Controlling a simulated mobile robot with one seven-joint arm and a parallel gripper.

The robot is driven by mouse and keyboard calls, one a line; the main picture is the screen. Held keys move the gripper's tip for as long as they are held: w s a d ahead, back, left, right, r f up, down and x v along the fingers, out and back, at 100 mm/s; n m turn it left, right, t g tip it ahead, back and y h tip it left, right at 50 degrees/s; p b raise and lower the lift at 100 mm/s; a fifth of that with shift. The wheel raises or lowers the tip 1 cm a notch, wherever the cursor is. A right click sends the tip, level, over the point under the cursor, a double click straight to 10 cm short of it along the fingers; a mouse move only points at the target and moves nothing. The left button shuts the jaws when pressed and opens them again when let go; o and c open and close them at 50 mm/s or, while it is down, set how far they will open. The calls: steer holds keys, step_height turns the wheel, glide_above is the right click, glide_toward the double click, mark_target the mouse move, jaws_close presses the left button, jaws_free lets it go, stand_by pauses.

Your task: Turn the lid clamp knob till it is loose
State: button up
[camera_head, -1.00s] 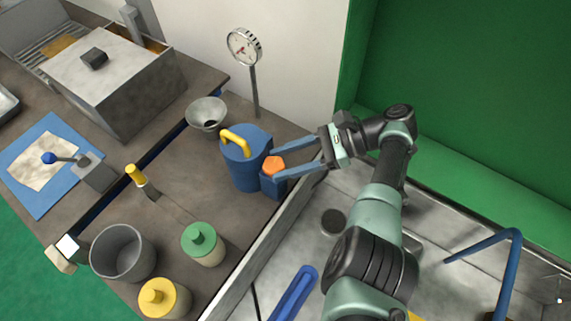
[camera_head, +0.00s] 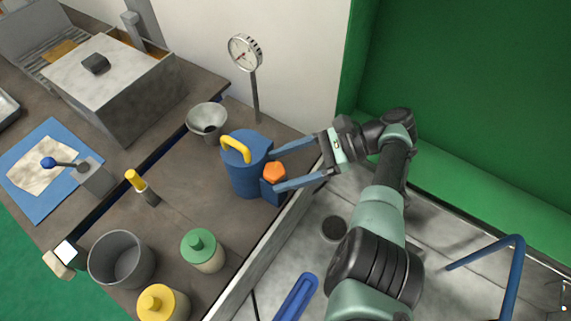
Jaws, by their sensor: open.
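The orange faceted lid clamp knob (camera_head: 273,173) sits on a small blue block at the right side of the blue pot (camera_head: 243,176). The pot has a blue lid with a yellow handle (camera_head: 235,149). My gripper (camera_head: 274,170) is open, with its two long blue fingers reaching in from the right. One finger passes behind the knob and the other in front of it, so the knob lies between the fingertips. I cannot tell whether either finger touches it.
A grey funnel (camera_head: 207,121) and a dial gauge on a post (camera_head: 245,52) stand behind the pot. A green-topped jar (camera_head: 202,250), a yellow-topped jar (camera_head: 162,302) and a grey bucket (camera_head: 122,260) stand in front. A raised metal edge (camera_head: 262,262) runs along the bench's right side.

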steer(key=b+v, duration=0.2)
steer(key=v, duration=0.3)
steer(key=shift+w+d+b, duration=0.1)
steer(key=shift+d+b, duration=0.15)
steer(key=shift+b, duration=0.15)
steer(key=shift+b+v, duration=1)
steer(key=shift+b, duration=0.05)
steer(key=shift+r, duration=0.15)
